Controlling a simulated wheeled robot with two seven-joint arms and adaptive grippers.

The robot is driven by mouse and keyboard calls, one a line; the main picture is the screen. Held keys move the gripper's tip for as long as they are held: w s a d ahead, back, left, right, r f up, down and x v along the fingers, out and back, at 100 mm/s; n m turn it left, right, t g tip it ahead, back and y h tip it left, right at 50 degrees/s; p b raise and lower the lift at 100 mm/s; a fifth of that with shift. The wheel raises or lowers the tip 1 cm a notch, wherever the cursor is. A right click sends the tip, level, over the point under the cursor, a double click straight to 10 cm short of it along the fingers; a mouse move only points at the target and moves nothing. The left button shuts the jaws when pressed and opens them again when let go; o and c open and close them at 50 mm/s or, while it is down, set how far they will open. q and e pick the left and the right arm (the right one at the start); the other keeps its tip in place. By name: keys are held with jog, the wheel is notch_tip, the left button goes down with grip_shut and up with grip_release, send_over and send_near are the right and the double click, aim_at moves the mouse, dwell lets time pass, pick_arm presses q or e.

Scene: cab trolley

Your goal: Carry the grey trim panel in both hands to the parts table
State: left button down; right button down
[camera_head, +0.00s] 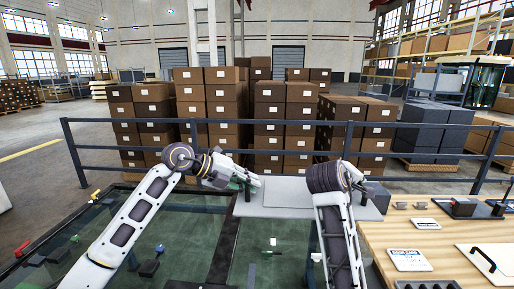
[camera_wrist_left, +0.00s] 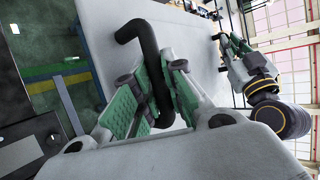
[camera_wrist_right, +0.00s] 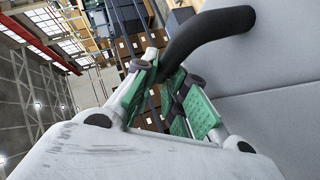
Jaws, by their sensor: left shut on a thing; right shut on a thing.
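The grey trim panel (camera_head: 276,212) lies roughly level in front of me in the head view, with a black bent handle near each end. My left gripper (camera_head: 250,181) is shut on the left handle; the left wrist view shows its green pads (camera_wrist_left: 155,95) on both sides of the black bar (camera_wrist_left: 150,58). My right gripper (camera_head: 364,187) is shut on the right handle (camera_wrist_right: 208,32), close-up in the right wrist view beside the panel's face (camera_wrist_right: 265,115). A wooden table (camera_head: 440,243), likely the parts table, is at the right. I cannot tell whether the panel touches anything below.
The table carries white cards (camera_head: 409,259), a pale board with a black handle (camera_head: 487,262) and dark blocks (camera_head: 464,207). A dark railing (camera_head: 230,152) runs behind the panel, with stacked brown boxes (camera_head: 225,100) beyond. Green glassy surface with small loose items (camera_head: 195,235) lies below left.

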pick_arm(q)
jog(key=shift+w+r, duration=0.5)
jog(key=shift+w, duration=0.05)
pick_arm(e)
jog(key=shift+w+d+r, duration=0.1)
jog(key=shift+w+r, duration=0.4)
pick_arm(q)
jog(key=shift+s, duration=0.15)
pick_arm(e)
jog(key=shift+s, duration=0.15)
